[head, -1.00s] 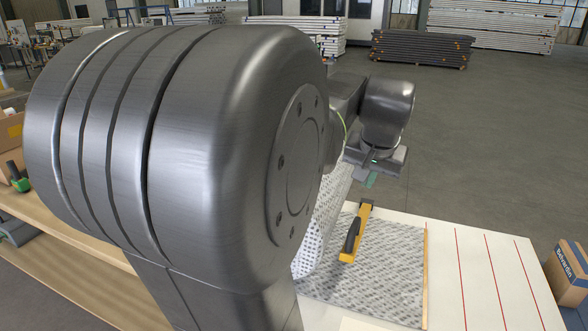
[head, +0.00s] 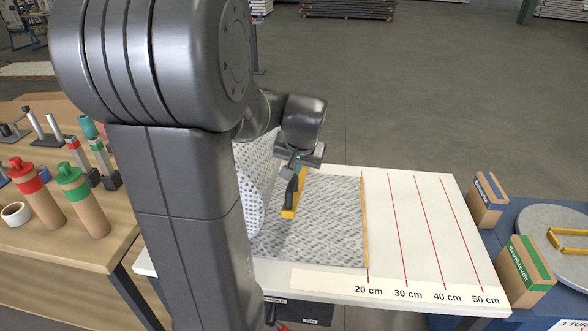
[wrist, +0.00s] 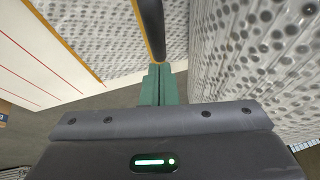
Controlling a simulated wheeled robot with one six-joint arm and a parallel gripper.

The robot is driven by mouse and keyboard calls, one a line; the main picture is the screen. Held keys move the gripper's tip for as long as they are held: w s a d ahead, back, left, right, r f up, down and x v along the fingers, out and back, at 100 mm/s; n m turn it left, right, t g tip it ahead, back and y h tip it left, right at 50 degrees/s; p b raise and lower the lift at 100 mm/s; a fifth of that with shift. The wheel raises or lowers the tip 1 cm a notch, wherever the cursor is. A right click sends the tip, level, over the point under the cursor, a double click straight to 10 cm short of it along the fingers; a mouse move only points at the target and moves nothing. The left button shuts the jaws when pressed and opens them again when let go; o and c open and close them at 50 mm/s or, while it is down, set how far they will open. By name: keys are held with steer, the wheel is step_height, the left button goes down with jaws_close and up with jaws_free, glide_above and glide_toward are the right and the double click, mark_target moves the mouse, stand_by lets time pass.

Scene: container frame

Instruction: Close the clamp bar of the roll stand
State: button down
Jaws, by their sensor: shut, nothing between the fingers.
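The clamp bar (head: 288,213) is yellow with a black handle (head: 291,188) and lies over the spotted sheet (head: 335,215), beside the roll. Whether it is pressed down or raised I cannot tell. In the wrist view the black handle (wrist: 150,25) is just ahead of my fingertips, with a yellow edge beside it. My gripper (head: 292,172) is at the far end of the handle; its green fingers (wrist: 158,72) are shut together and empty. Contact with the handle is unclear. The spotted roll (head: 252,160) is partly hidden behind my arm; it fills the right of the wrist view (wrist: 250,60).
The white table (head: 430,230) has red lines marked 20 to 50 cm and is bare right of the sheet. A wooden bench (head: 70,255) with bottles and tools is at the left. Cardboard boxes (head: 525,270) and a round grey plate (head: 560,225) are at the right.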

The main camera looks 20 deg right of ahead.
steer(key=shift+s+a+f, duration=0.1)
steer(key=shift+a+f, duration=0.15)
steer(key=shift+f, duration=0.45)
steer(key=shift+f, duration=0.1)
